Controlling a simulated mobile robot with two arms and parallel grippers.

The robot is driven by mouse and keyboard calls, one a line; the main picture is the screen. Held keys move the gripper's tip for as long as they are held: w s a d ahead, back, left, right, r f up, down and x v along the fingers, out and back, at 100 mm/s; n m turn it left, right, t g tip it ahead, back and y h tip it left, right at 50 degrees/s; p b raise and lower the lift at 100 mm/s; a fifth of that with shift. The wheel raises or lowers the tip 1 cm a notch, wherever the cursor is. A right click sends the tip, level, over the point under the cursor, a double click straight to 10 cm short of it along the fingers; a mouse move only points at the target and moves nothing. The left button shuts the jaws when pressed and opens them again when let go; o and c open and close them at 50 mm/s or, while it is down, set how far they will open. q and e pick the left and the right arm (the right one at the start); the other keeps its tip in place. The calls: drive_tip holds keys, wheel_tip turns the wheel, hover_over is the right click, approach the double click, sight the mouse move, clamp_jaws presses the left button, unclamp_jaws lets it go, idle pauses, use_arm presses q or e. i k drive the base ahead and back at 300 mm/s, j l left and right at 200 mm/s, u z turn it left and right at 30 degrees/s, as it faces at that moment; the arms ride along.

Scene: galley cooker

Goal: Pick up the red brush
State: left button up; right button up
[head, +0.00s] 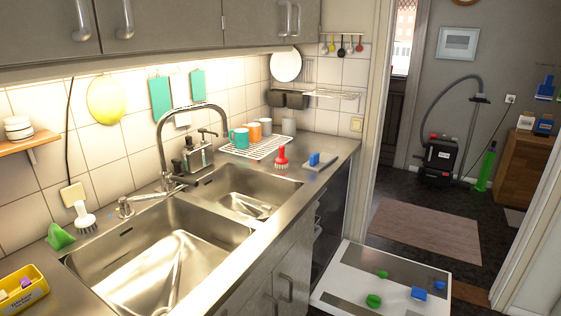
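The red brush (281,157) stands upright on the steel counter (328,152) beyond the right sink basin, just right of the white drying rack. Its red handle points up and its pale bristles rest on the counter. A similar white brush (84,217) stands at the left behind the left basin. Neither of my grippers shows in the head view, so their state is hidden.
Cups stand on the white drying rack (258,146) beside the red brush. A blue item (314,159) is to its right. The tall faucet (164,130) rises between the basins (160,255). An open white door (384,280) with several items juts out at lower right.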

sight(282, 162)
drive_tip(key=u, duration=0.2)
drive_tip(key=i+l+u, duration=0.15)
drive_tip(key=u, duration=0.25)
drive_tip(key=i+l+u, duration=0.1)
drive_tip(key=u, duration=0.25)
drive_tip(key=l+u, duration=0.4)
drive_tip(key=i+j, duration=0.05)
drive_tip(key=j, duration=0.05)
